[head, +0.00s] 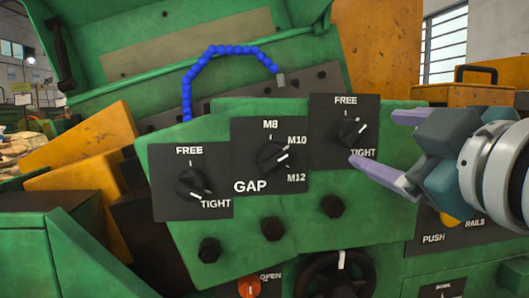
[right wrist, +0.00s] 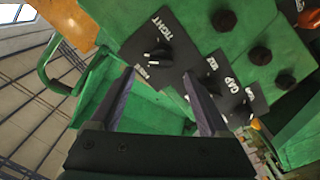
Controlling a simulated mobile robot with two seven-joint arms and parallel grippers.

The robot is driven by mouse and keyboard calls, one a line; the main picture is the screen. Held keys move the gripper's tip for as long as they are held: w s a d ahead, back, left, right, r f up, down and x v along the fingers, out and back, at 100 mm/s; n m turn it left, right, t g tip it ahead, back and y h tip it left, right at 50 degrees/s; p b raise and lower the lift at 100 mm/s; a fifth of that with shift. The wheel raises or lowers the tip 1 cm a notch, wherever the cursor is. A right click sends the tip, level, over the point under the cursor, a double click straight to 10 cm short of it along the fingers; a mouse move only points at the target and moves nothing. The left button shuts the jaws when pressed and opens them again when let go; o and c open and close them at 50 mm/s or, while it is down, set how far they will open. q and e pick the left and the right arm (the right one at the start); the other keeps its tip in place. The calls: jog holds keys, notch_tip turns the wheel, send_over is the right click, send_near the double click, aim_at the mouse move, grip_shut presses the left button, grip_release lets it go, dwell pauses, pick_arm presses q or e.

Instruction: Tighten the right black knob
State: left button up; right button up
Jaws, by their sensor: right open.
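The right black knob (head: 350,130) sits on a black plate marked FREE at the top and TIGHT at the lower right. Its white pointer mark appears to lie between the two labels. The knob also shows in the right wrist view (right wrist: 157,56), beyond and between the fingertips. My right gripper (head: 379,138) is open and empty, just right of the knob, its two purple fingers reaching toward the plate. The fingers also show in the right wrist view (right wrist: 158,72), spread wide and apart from the knob. My left gripper is not in view.
A GAP dial (head: 273,157) and a left FREE/TIGHT knob (head: 190,183) sit left on the green panel. Dark bolts (head: 332,206) protrude below. A handwheel (head: 335,275), a red-orange OPEN button (head: 249,287) and a PUSH plate (head: 445,237) lie lower. A blue hose (head: 230,50) arches behind.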

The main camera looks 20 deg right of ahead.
aim_at(358, 135)
jog(key=b+x, duration=0.2)
jog(key=b, duration=0.1)
jog(key=shift+w+f, duration=0.15)
jog(key=shift+f, duration=0.05)
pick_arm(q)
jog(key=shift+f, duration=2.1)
pick_arm(e)
jog(key=shift+x, duration=2.3)
jog(key=shift+r, duration=0.15)
grip_shut()
